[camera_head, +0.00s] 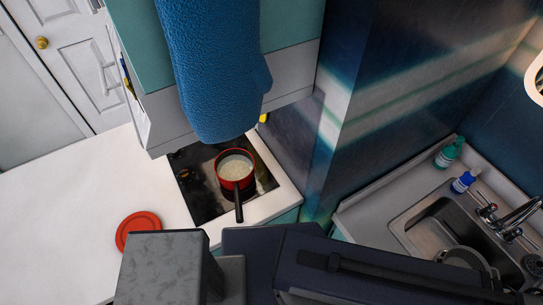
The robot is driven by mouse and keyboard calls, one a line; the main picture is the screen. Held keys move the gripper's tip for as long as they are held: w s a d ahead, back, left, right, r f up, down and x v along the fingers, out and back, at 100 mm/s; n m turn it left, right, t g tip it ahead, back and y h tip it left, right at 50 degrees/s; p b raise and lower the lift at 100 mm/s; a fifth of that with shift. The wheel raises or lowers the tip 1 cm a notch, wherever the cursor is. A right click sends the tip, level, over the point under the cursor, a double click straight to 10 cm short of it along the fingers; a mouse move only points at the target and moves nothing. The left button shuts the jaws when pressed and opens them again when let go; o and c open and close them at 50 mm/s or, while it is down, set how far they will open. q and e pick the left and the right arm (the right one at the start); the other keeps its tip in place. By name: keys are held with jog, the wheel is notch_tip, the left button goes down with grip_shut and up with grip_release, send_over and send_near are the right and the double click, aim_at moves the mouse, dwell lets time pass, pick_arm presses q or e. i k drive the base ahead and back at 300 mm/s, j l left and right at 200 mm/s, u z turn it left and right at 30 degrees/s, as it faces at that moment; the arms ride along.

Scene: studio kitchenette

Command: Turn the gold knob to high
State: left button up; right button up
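A round gold knob (42,42) is on the white door at the upper left. A small yellow thing (263,117) shows at the lower edge of the blue towel, beside the wall behind the cooktop; I cannot tell whether it is a knob. The black cooktop (200,197) is set in the white counter and bears a red pot (236,168) with pale contents, its dark handle pointing towards me. I see no high mark or setting. Neither of my grippers is in view.
A blue towel (215,70) hangs in front of a teal and grey cabinet (292,60) above the cooktop. A red lid-like disc (138,228) lies on the white counter (75,200). At right are a sink (432,228), a faucet (520,214) and two bottles (447,153).

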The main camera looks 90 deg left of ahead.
aim_at(184, 175)
jog(key=l+u, duration=0.1)
jog(key=u, duration=0.85)
jog(key=l+u, duration=0.15)
jog(key=u, duration=0.35)
jog(key=l+u, duration=0.1)
jog(key=u, duration=0.85)
jog(key=k+u, duration=0.1)
jog(key=u, duration=0.4)
jog(key=k+u, duration=0.1)
jog(key=u, duration=0.35)
jog(key=l+u, duration=0.1)
jog(key=u, duration=0.4)
